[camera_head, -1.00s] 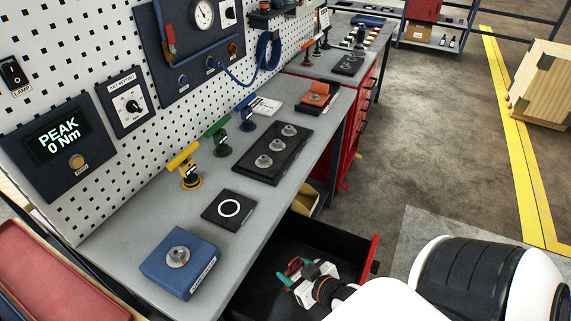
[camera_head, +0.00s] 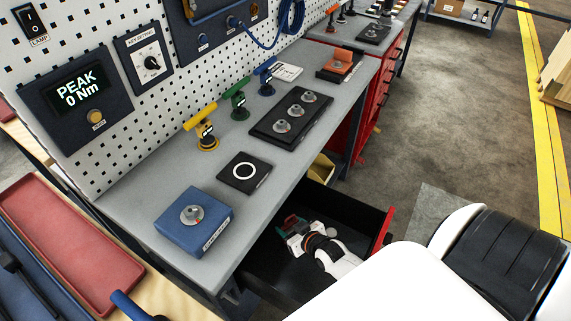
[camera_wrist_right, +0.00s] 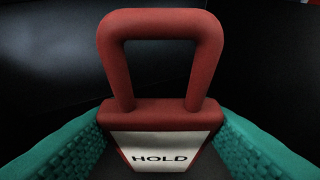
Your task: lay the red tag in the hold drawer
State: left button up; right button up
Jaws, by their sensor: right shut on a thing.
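The red tag, a padlock-shaped piece with a loop and a white HOLD label, fills the middle of the right wrist view (camera_wrist_right: 160,112). The teal fingers of my right gripper (camera_wrist_right: 160,150) are shut on its body, one on each side. In the head view my right gripper (camera_head: 291,226) is inside the open hold drawer, whose red front (camera_head: 384,231) and black inner walls show. The tag is mostly hidden there by the gripper. Whether it touches the drawer floor I cannot tell. My left gripper is not in view.
The grey bench top (camera_head: 160,175) overhangs the drawer on its left. It bears a blue block (camera_head: 190,235), a black pad with a white ring (camera_head: 244,172) and coloured T-handles. A red tray (camera_head: 70,230) lies at far left. Floor beyond the drawer front is free.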

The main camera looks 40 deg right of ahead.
jog(key=x, duration=0.3)
jog(key=shift+f, duration=0.3)
jog(key=shift+s, duration=0.1)
jog(key=o, duration=1)
jog(key=shift+f, duration=0.1)
